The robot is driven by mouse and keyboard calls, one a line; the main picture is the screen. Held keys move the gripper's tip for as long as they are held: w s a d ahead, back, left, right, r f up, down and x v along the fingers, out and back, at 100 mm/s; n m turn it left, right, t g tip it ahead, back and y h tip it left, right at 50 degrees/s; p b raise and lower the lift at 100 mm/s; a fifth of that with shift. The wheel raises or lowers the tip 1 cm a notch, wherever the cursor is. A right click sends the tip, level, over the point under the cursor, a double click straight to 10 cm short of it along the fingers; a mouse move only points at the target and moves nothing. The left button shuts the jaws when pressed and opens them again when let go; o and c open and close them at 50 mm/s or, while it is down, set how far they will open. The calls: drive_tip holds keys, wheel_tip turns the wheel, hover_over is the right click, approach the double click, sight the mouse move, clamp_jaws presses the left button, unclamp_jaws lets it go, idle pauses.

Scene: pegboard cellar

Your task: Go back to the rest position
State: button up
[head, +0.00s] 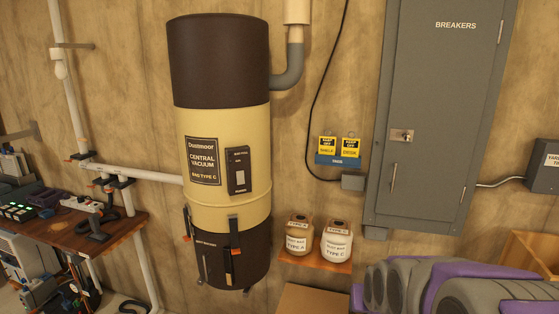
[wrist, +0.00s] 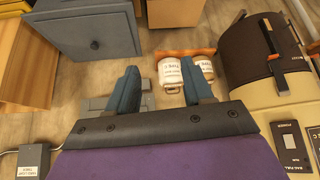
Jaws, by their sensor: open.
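My gripper (wrist: 159,68) shows in the wrist view with its two blue-grey fingers spread apart. Nothing is held between them. Part of my purple and grey arm fills the lower right of the head view, folded low in front of the wall; the fingers cannot be made out there. The wrist view is turned over relative to the head view.
The central vacuum (head: 228,130) hangs on the wall. Two labelled bag canisters (head: 298,238) (head: 337,243) stand on a small wooden shelf (head: 318,262). The breaker cabinet (head: 440,110) is at right, a cluttered workbench (head: 95,238) at left. Yellow tags (head: 327,147) hang between.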

drive_tip(key=s+a+f+g+b, duration=0.1)
drive_tip(key=s+f+g, duration=0.1)
drive_tip(key=s, duration=0.8)
drive_tip(key=s+a+f+g, duration=0.1)
drive_tip(key=s+a+g, duration=0.1)
drive_tip(key=s, duration=0.8)
drive_tip(key=s+a+f+n+g+b, duration=0.1)
drive_tip(key=s+g, duration=0.3)
drive_tip(key=s, duration=0.7)
drive_tip(key=shift+a+f+g+y+b, duration=0.3)
drive_tip(key=shift+a+f+y+b, duration=0.1)
drive_tip(key=shift+a+f, duration=0.4)
drive_tip(key=shift+d, duration=0.1)
drive_tip(key=shift+c, duration=0.3)
